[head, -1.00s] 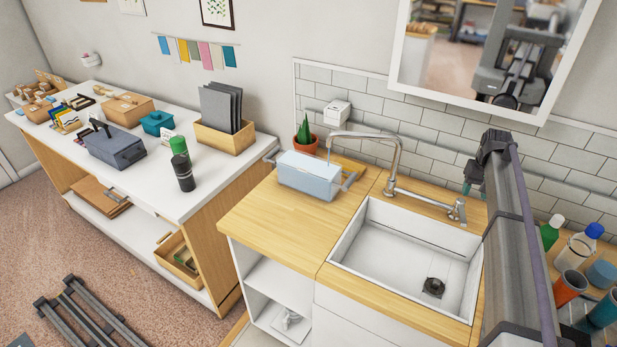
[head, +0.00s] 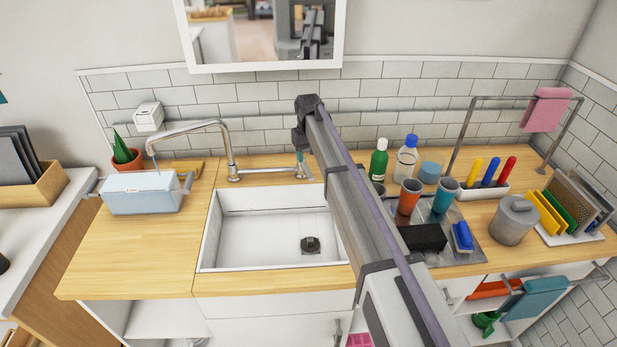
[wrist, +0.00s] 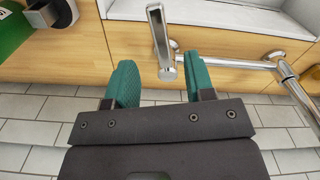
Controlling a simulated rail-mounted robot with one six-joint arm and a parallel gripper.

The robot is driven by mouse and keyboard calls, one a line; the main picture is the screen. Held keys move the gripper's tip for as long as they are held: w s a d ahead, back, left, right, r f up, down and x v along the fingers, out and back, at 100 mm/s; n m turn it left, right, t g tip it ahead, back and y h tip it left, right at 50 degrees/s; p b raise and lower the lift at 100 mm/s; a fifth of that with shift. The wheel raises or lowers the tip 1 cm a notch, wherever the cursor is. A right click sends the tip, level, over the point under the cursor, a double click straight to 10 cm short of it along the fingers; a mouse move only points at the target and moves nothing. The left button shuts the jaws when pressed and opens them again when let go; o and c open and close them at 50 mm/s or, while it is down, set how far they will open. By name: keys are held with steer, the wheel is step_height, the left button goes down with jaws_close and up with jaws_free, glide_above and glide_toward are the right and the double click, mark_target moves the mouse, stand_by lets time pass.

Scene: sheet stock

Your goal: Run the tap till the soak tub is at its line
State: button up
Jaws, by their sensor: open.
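The soak tub (head: 142,194), a pale blue box with handles at its ends, stands on the wooden counter left of the sink. The tap (head: 228,150) has its long spout swung left over the tub, and a thin blue stream (head: 152,157) falls from the spout's end into it. The tub's water level and line cannot be made out. My gripper (head: 301,158) is at the tap's lever, right of the spout's base. In the wrist view, my open gripper (wrist: 158,70) has its green fingers on either side of the metal lever (wrist: 158,35), with visible gaps.
The white sink (head: 265,235) is empty apart from its dark drain. Bottles (head: 379,160), cups (head: 409,197) and a tray (head: 470,255) crowd the counter right of my arm. A potted plant (head: 126,158) stands behind the tub. The counter before the tub is clear.

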mark_target(308, 172)
step_height(308, 172, down, 7)
steer(key=b, duration=0.5)
steer(key=shift+r, duration=0.1)
jaws_close()
